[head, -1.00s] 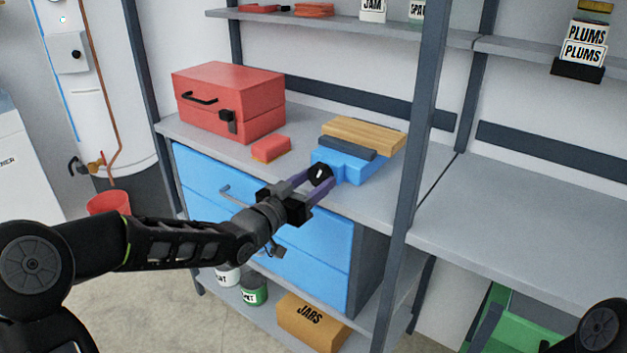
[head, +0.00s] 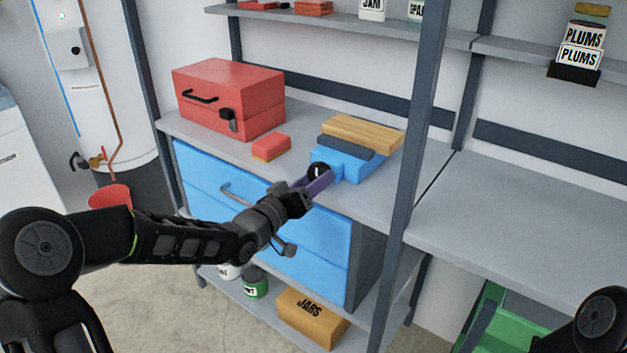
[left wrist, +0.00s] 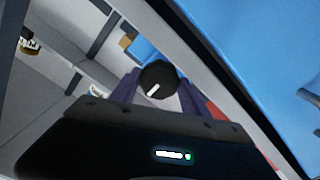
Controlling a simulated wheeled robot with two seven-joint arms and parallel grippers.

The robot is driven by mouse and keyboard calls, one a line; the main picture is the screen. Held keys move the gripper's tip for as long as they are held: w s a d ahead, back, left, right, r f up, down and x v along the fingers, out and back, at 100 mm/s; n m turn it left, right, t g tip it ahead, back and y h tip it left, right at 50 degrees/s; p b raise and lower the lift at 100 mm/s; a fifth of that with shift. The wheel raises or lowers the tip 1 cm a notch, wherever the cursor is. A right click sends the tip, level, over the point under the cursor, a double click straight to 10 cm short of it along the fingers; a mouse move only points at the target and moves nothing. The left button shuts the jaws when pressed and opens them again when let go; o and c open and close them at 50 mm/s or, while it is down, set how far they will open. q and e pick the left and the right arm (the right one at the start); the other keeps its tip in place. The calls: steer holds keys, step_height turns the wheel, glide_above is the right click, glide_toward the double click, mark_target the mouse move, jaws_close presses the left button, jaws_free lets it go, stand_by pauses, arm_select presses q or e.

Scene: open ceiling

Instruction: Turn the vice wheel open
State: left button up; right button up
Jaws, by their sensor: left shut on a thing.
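The blue vice (head: 345,166) sits on the grey workbench with a dark jaw and a wooden board (head: 363,133) at its back. Its black wheel (head: 318,170), with a white mark, faces the front edge of the bench. My left gripper (head: 319,178) is shut on the wheel, its purple fingers on either side. In the left wrist view the wheel (left wrist: 157,81) sits between the two fingers, its white mark slanted. Part of the blue vice (left wrist: 143,48) shows behind it. My right gripper is outside the views; only part of that arm shows at the lower right.
A red toolbox (head: 228,100) and a small red block (head: 271,147) stand left of the vice. Blue drawers with a handle (head: 236,194) lie below the bench. A dark upright post (head: 413,150) stands right of the vice. The right-hand worktop is clear.

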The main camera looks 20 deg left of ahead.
arm_select(q)
steer(key=o, duration=1.3)
steer(key=shift+o, duration=0.3)
steer(key=shift+a+f, duration=0.1)
steer(key=shift+f, duration=0.05)
